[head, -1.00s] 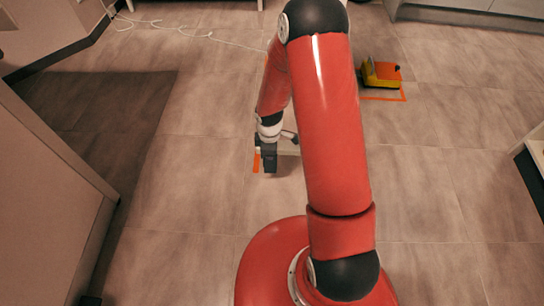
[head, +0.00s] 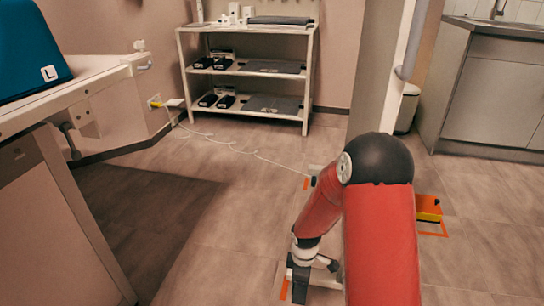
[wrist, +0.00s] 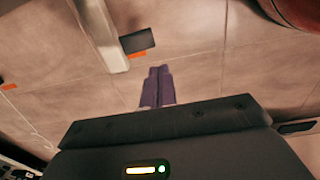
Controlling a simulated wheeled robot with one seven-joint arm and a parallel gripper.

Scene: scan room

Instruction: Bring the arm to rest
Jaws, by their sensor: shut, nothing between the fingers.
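My red arm rises from the bottom right of the head view, bends at its black elbow and reaches down to the floor side. My gripper (head: 300,284) hangs low above the tiled floor in the head view, partly cut by the lower edge area. In the wrist view its two dark fingers (wrist: 157,87) lie side by side, shut with nothing between them. A pale post-like bar (wrist: 100,32) with a dark end piece shows near the fingers in the wrist view; I cannot tell whether they touch it.
A white shelf rack (head: 248,88) stands at the back wall. A bench with a blue case (head: 28,50) is at left. A yellow and orange object (head: 428,210) sits on the floor at right. A white cable (head: 240,150) crosses the floor.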

